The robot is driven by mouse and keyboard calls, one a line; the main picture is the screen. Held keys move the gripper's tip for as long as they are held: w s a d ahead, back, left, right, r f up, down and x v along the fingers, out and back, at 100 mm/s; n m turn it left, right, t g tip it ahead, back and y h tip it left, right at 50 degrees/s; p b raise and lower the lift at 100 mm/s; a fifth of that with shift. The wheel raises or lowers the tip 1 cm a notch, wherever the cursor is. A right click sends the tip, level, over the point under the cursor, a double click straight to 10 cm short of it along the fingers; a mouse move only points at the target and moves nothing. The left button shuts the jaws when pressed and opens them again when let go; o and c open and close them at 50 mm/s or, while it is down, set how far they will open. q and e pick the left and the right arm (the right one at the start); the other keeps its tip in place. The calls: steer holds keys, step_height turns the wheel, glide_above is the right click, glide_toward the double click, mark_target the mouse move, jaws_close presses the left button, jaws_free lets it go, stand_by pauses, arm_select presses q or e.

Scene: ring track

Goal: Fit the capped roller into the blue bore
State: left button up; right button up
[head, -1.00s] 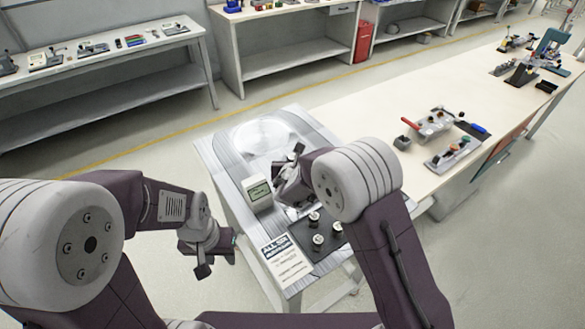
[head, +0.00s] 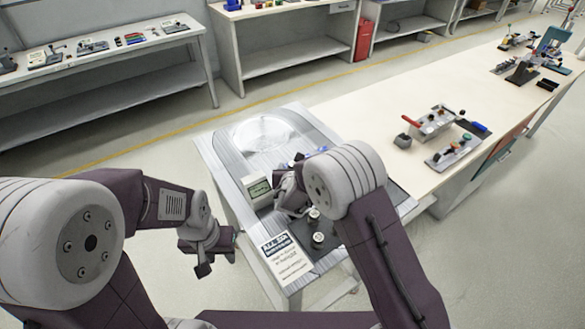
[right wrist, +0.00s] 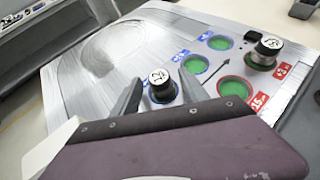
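In the right wrist view a dark roller (right wrist: 162,92) with a white numbered cap stands upright at a blue-ringed bore (right wrist: 149,97); how deep it sits I cannot tell. My right gripper (right wrist: 159,77) is open, one finger on each side of the roller, with gaps showing. In the head view my right gripper (head: 290,188) is low over the metal plate, hiding that roller. Other blue-ringed bores (right wrist: 220,43) look empty, with green inside. My left gripper (head: 213,258) hangs left of the stand; its fingers are unclear.
A second capped roller (right wrist: 267,50) stands at a red-ringed bore beside an empty red-ringed bore (right wrist: 235,88). Capped rollers (head: 318,240) stand on a black mat (head: 326,258). A small display box (head: 257,189) is left of my right gripper. A long bench (head: 370,100) lies to the right.

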steer(key=shift+r, duration=0.2)
steer(key=shift+s+r, duration=0.1)
steer(key=shift+s, duration=0.15)
steer(key=v, duration=1.1)
steer(key=shift+s, duration=0.3)
steer(key=shift+r, duration=0.1)
